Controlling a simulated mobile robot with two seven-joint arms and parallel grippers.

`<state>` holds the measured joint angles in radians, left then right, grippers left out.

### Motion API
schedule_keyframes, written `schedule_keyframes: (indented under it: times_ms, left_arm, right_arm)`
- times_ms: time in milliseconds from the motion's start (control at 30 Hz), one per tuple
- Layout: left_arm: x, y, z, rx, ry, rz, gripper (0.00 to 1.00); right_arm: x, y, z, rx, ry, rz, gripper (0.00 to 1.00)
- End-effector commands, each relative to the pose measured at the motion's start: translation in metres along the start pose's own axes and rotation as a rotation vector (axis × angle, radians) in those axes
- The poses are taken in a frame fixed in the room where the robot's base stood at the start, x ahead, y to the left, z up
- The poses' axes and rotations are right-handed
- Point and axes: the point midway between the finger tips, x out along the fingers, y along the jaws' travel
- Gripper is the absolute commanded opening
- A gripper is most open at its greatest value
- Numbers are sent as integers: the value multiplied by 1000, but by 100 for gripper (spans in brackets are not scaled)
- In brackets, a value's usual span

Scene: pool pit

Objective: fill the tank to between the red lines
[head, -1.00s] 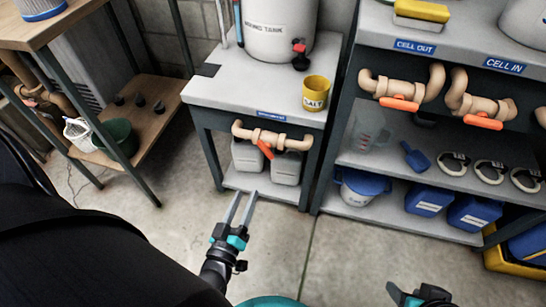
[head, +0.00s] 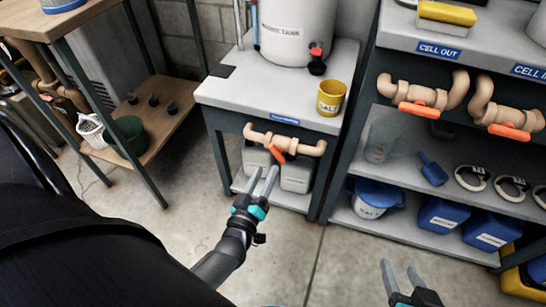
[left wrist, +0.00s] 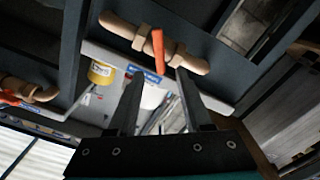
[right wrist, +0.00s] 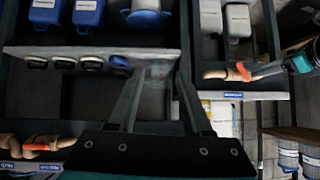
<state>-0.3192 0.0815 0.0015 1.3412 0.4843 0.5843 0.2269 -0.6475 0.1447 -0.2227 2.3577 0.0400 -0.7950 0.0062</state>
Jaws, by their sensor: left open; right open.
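The white tank (head: 286,32) stands on a grey stand (head: 250,95), with its top cut off in the head view. Thin upright tubes (head: 240,22) are at its left; no red lines can be made out. A tap with a red knob (head: 317,52) is at its lower front. Under the stand top runs a tan pipe valve (head: 258,138) with an orange lever (head: 283,143), also in the left wrist view (left wrist: 158,50). My left gripper (head: 264,178) is open, just below and in front of that lever, apart from it. My right gripper (head: 399,268) is open and empty at lower right.
The right rack (head: 440,235) carries cell valves with orange levers (head: 418,110), a blue scoop (head: 433,170) and blue containers. A wooden table (head: 35,22) stands left. The floor in front is clear.

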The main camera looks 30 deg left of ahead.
Motion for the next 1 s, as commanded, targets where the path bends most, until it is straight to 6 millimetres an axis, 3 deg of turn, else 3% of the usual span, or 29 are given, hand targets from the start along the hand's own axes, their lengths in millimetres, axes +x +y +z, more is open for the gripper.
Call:
schedule_keyframes:
  times_ms: [600, 1000]
  left_arm:
    - [54, -1, 1, 1, 0, 0, 50]
    - [69, 0, 0, 1, -1, 0, 50]
  right_arm:
    - [6, -32, -18, 43, 334, -88, 50]
    - [1, -41, -25, 67, 448, -113, 50]
